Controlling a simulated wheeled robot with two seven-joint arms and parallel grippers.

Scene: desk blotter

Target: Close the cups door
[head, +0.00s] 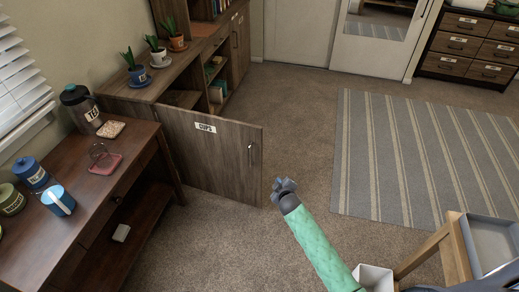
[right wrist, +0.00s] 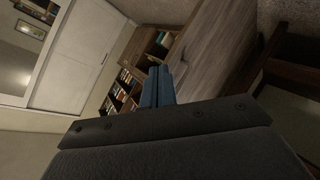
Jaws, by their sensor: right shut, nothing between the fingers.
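The cups door (head: 215,148) is a brown wooden door with a white "CUPS" label. In the head view it stands swung open from the low cabinet (head: 150,92), with a metal handle near its right edge. My right gripper (head: 283,186) is shut and empty, to the right of the door's free edge and apart from it in the picture. In the right wrist view my right gripper (right wrist: 157,82) shows shut fingers, with a wooden panel to their right that may be the door (right wrist: 215,50). My left gripper is not in view.
A dark desk (head: 75,205) with a bottle, cups and canisters stands at the left, close to the door. Potted plants (head: 137,70) stand on the cabinet. A wooden stand with a grey tray (head: 490,245) is at lower right. Carpet and a striped rug (head: 400,160) lie clear.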

